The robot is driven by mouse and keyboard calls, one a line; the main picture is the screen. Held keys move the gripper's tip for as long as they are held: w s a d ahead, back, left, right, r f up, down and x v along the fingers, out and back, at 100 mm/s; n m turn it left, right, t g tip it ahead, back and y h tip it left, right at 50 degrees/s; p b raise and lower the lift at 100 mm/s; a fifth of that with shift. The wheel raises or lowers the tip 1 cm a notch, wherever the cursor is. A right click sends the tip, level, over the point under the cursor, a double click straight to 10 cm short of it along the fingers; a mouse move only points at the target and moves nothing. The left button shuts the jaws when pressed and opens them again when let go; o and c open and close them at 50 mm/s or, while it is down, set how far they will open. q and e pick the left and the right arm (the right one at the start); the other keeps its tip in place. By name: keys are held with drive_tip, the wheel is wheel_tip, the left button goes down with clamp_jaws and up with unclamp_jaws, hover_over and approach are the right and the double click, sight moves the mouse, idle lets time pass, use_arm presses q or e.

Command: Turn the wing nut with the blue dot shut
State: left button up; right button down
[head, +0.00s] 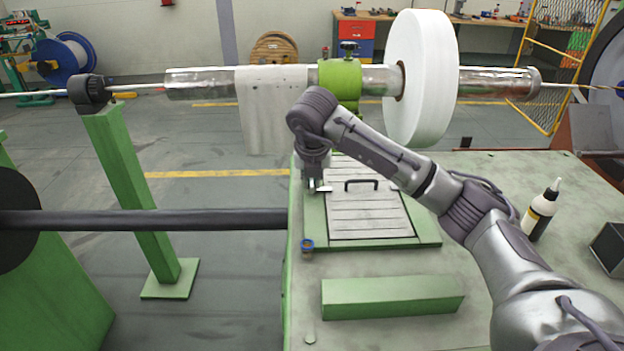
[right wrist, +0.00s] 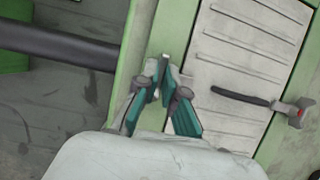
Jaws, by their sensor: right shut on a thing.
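The slatted cover panel (head: 368,210) lies in the green frame on the machine bed, with a black handle (head: 362,183) on it. My right gripper (head: 318,187) points down at the panel's left side. In the right wrist view my right gripper (right wrist: 161,82) is shut on the wing nut at the left green frame strip; only a pale sliver shows between the fingertips. Its blue dot is hidden. Another wing nut with a red mark (right wrist: 299,113) is right of the handle (right wrist: 240,97). My left gripper is not in view.
A black bar (head: 150,220) ends at the bed's left edge. A small blue-topped piece (head: 307,245) sits near that edge. A green block (head: 392,297) lies in front, a bottle (head: 540,212) at right. A white reel (head: 422,80) on a shaft hangs behind.

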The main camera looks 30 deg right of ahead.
idle(0.3)
drive_tip(key=c, duration=1.3)
unclamp_jaws()
drive_tip(key=v, duration=1.2)
